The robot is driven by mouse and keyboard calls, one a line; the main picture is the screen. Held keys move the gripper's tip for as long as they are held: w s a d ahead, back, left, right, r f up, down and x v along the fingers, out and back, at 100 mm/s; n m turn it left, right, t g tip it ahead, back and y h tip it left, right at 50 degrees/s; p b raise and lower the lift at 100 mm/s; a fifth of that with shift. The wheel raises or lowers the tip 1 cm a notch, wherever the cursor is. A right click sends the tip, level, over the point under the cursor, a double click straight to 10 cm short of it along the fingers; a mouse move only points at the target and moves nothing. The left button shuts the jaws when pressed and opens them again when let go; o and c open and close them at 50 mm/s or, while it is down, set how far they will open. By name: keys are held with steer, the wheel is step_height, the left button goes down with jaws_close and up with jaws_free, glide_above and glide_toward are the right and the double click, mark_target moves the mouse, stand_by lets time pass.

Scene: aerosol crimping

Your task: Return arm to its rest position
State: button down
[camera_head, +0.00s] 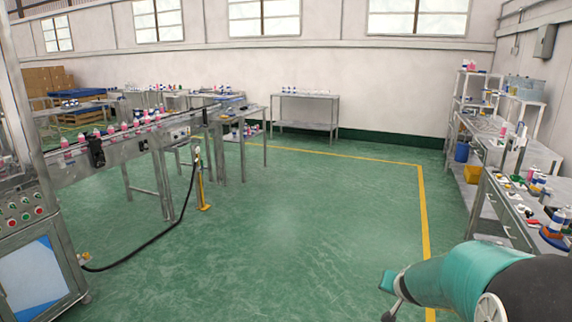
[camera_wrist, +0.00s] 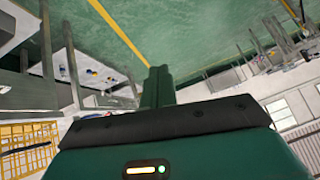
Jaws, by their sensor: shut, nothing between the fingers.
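My arm (camera_head: 460,278) shows at the lower right of the head view as a teal link with a dark section at the picture's edge. It reaches in toward the left, above the green floor. I cannot tell whether the small parts at its left end belong to my gripper. In the wrist view, my gripper (camera_wrist: 157,88) shows its green fingers close together, shut and empty. The fingers point over bare green floor and touch nothing that I can see. The wrist view is strongly tilted.
A workbench (camera_head: 515,217) with bottles and small parts stands at right, near my arm. A back table (camera_head: 305,97) stands by the wall. The middle floor is clear.

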steer(key=s+a+r+n+y, duration=0.3)
steer(key=s+a+r, duration=0.8)
steer(key=s+a+r+n+g, duration=0.1)
steer(key=s, duration=0.7)
steer(key=s+a+r+n+g+h, duration=0.1)
steer(key=s+a, duration=0.1)
steer(key=s, duration=0.7)
steer(key=shift+s+r+n+g, duration=0.15)
steer(key=shift+s+n+g, duration=0.15)
steer(key=shift+n, duration=0.1)
steer(key=shift+d, duration=0.1)
